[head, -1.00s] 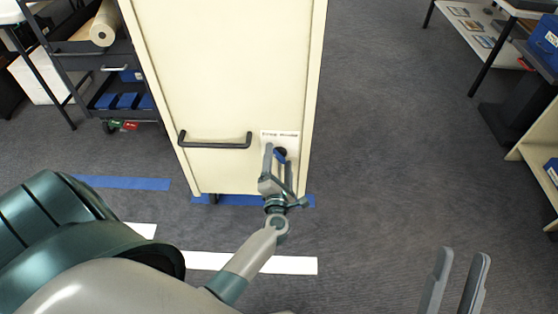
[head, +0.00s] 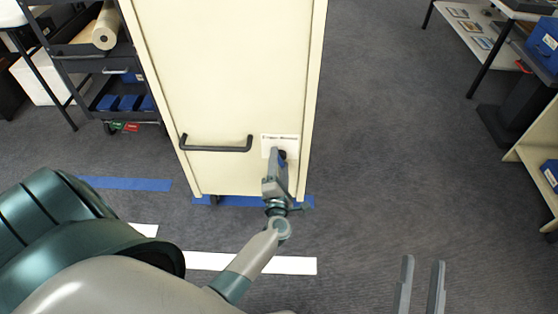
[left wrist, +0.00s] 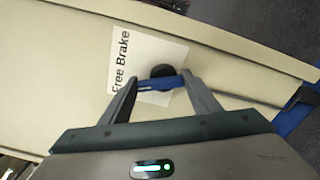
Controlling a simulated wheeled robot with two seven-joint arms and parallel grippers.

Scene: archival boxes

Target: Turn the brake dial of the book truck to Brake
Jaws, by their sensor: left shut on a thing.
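The cream book truck (head: 225,80) stands in front of me, its end panel facing me. A white label (head: 270,141) sits low at the panel's right; in the left wrist view the label (left wrist: 145,50) reads "Free Brake". The brake dial has a dark hub (left wrist: 162,72) and a blue bar handle (left wrist: 158,83). My left gripper (head: 276,165) is at the dial; the left wrist view shows its fingers (left wrist: 158,88) shut on the blue handle, one at each end. In the head view the gripper mostly hides the dial. My right gripper (head: 420,285) is open and empty, low at the right.
A black handle (head: 215,147) is on the truck's panel, left of the dial. Blue tape (head: 240,201) and white tape (head: 290,265) mark the floor. A dark cart (head: 120,75) stands at the left, shelves (head: 535,130) at the right. Floor between is clear.

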